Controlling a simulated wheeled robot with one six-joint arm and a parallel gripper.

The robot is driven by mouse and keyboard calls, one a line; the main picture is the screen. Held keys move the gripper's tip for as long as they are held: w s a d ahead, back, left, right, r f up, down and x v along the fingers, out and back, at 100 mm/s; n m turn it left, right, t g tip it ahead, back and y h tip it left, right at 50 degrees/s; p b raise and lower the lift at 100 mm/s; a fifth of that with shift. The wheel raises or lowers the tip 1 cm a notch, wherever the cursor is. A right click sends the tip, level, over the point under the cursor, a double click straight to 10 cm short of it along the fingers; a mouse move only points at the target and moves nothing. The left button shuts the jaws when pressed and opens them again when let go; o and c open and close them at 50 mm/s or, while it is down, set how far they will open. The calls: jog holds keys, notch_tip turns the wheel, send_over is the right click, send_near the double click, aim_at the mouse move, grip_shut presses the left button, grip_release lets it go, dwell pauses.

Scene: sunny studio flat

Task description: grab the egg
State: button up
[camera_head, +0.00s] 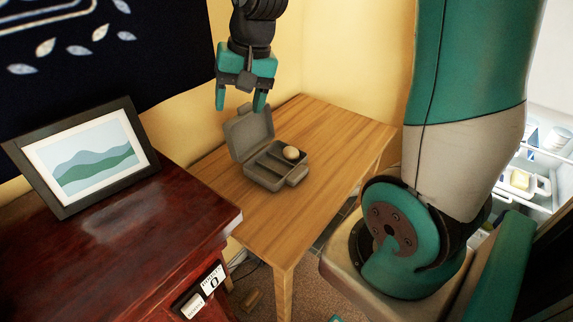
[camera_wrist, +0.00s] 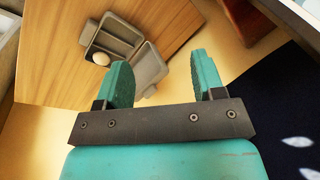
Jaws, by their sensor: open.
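A pale, round egg (camera_head: 291,153) sits at the right end of an open grey lunch box (camera_head: 262,182) on a wooden table (camera_head: 328,130). The box has divided compartments, and its lid (camera_head: 248,133) stands up at the back left. My gripper (camera_head: 240,101) is open and empty, above and behind the lid. In the wrist view the egg (camera_wrist: 101,59) lies in the box (camera_wrist: 88,36), beyond and left of my open fingers (camera_wrist: 163,78).
A dark red cabinet (camera_head: 120,240) with a framed picture (camera_head: 85,160) stands at the left. Yellow walls (camera_head: 345,50) close the corner behind the table. The table top right of the box is clear. An open white fridge or shelf (camera_head: 530,165) shows at the far right.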

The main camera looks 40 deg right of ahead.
jog(key=w+d+f+m+b, duration=0.2)
jog(key=w+d+f+m, duration=0.15)
jog(key=d+f, duration=0.4)
jog(key=m+h+b, duration=0.2)
jog(key=m, duration=0.5)
send_near(292, 149)
jog(key=f, duration=0.3)
jog(key=w+f+p, duration=0.1)
jog(key=f, duration=0.1)
jog(key=shift+f, duration=0.2)
jog(key=shift+w+a+f+p, duration=0.1)
jog(key=shift+w+f+p, duration=0.1)
jog(key=shift+f, duration=0.7)
jog(key=shift+w+d+f+p, duration=0.1)
jog(key=shift+f+p, duration=0.05)
jog(key=shift+f, duration=0.8)
jog(key=shift+w+a+f+p, duration=0.1)
jog(key=shift+w+f+p, duration=0.1)
jog(key=shift+f, duration=0.7)
jog(key=shift+c, duration=0.2)
jog(key=c, duration=0.5)
